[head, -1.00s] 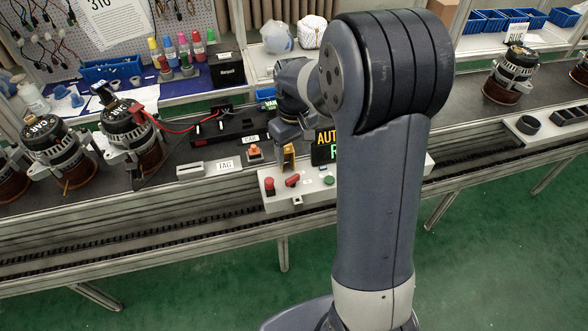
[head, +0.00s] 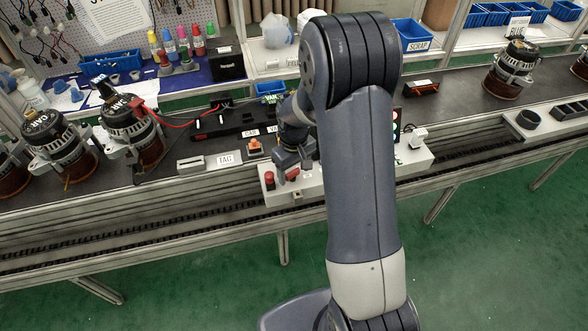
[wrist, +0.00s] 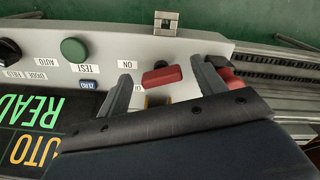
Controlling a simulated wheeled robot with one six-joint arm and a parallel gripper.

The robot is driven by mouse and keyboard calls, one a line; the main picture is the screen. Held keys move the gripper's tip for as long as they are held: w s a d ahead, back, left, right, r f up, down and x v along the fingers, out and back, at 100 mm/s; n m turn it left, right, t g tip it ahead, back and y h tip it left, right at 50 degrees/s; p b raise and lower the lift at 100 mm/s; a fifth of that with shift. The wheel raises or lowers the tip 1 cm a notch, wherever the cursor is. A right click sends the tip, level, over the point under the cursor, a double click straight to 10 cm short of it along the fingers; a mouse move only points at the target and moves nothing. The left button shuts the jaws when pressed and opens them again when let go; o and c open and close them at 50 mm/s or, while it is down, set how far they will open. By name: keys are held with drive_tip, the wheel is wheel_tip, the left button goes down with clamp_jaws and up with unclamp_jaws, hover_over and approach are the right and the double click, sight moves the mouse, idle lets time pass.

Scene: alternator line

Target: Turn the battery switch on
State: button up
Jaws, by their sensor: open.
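The battery switch is a red lever (wrist: 162,77) on the white control box, with an ON label (wrist: 127,65) beside it in the wrist view. A second label, toward my gripper body, is partly hidden. In the head view the red lever (head: 292,174) shows just under my gripper (head: 290,163). In the wrist view my gripper (wrist: 162,73) is open, one finger on each side of the lever, with gaps visible. I cannot tell how far down the fingertips reach.
A red button (head: 269,179) stands close left of the switch; in the wrist view it is partly behind a finger. A green TEST button (wrist: 74,49) and a lit display (wrist: 35,120) lie on the other side. Alternators (head: 132,130) stand on the left of the bench.

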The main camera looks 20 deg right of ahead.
sight(293, 173)
drive_tip(key=shift+c, duration=0.2)
drive_tip(key=c, duration=0.9)
drive_tip(key=shift+f+m+b, duration=0.1)
drive_tip(key=shift+m+b, duration=0.3)
drive_tip(key=shift+m, duration=0.4)
drive_tip(key=shift+c, duration=0.2)
drive_tip(key=shift+a+m+b, duration=0.15)
drive_tip(key=shift+m+b, duration=0.15)
drive_tip(key=shift+m, duration=1.2)
drive_tip(key=o, duration=1)
drive_tip(key=shift+r, duration=0.2)
wheel_tip(293, 173, up, 11)
drive_tip(key=shift+f, duration=0.2)
